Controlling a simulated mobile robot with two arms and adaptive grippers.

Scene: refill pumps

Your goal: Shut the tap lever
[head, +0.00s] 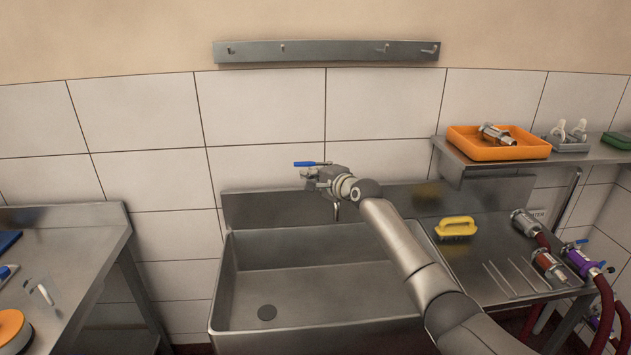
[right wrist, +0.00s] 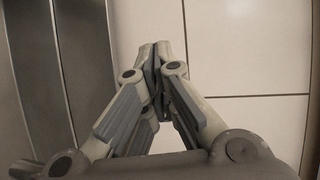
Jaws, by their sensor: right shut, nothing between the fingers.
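The tap's blue lever (head: 309,164) shows above the sink, lying roughly level and pointing left along the wall. The tap's spout (head: 336,211) hangs down below my gripper; much of the tap body is hidden behind or beside it. My right gripper (head: 321,178) reaches in from the right, just below the lever; I cannot tell whether it touches the lever or tap. In the right wrist view its fingers (right wrist: 155,50) are shut together with nothing between them, in front of the tiled wall. The tap does not show there. My left gripper is out of view.
The steel sink (head: 225,290) is empty. On its right drainboard are a yellow brush (head: 456,227) and several hose couplings (head: 549,265). A shelf holds an orange tray (head: 462,143). A hook rail (head: 325,52) is on the wall; a steel table (head: 85,245) stands left.

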